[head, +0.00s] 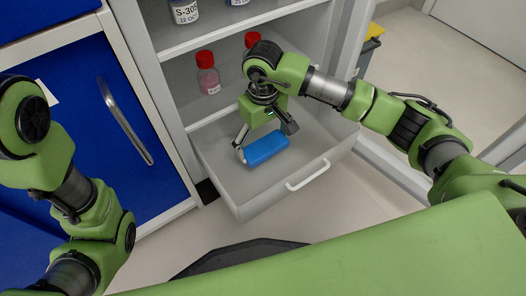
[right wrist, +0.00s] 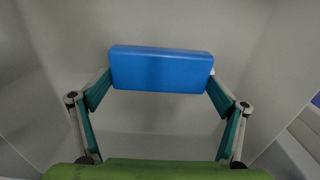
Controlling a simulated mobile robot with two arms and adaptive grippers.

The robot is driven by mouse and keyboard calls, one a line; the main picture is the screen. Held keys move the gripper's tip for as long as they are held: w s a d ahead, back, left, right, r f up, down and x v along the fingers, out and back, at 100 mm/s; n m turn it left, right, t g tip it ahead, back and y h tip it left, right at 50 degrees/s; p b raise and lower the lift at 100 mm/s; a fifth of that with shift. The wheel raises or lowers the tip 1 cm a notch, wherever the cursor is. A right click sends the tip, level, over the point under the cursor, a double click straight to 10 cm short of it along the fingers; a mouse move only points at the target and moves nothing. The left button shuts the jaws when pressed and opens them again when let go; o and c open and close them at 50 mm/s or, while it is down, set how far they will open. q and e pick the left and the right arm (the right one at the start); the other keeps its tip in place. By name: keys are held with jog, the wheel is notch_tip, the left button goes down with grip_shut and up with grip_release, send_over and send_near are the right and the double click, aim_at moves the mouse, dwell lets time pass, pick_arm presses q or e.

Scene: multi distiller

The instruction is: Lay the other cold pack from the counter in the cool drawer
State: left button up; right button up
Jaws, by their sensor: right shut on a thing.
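The blue cold pack (head: 267,148) is a rounded block inside the open pull-out drawer (head: 249,209) in the head view. My right gripper (head: 265,142) points down into the drawer and is shut on the pack. In the right wrist view the pack (right wrist: 161,69) sits between the two fingertips, held at its two ends, with grey drawer walls around it. I cannot tell whether the pack touches the drawer floor. My left arm shows at the left of the head view, but its gripper is out of view. No second cold pack shows.
Bottles with red caps (head: 208,74) stand on the shelf just above the drawer, one partly hidden by my right arm. Labelled bottles (head: 184,11) stand on a higher shelf. A blue cabinet door (head: 75,110) is at left. The drawer's handle (head: 308,176) faces front.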

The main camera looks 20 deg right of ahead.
aim_at(263, 143)
jog(key=shift+f+b, duration=1.05)
jog(key=shift+f, duration=0.75)
jog(key=shift+f, duration=0.2)
jog(key=o, duration=1.2)
jog(key=shift+c, duration=0.2)
